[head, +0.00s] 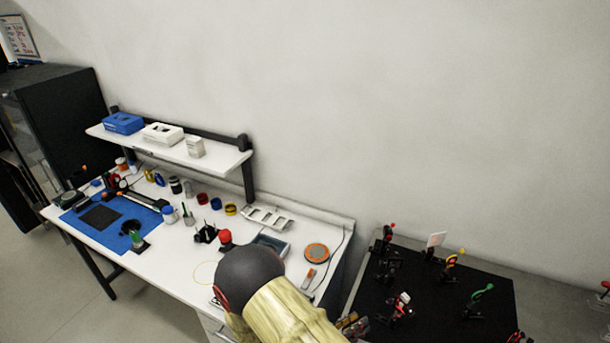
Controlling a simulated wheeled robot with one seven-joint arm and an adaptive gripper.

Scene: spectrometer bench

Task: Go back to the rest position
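Part of my arm shows at the bottom centre of the head view, with a dark round joint and a pale yellowish link. It covers part of the front right of the white workbench (180,262). My gripper cannot be made out in this view, so whether it is open or holds anything is not shown.
A blue mat (84,219) with instruments lies on the bench's left. A raised shelf (220,162) carries boxes. A black optics board (440,290) with several mounts is at right.

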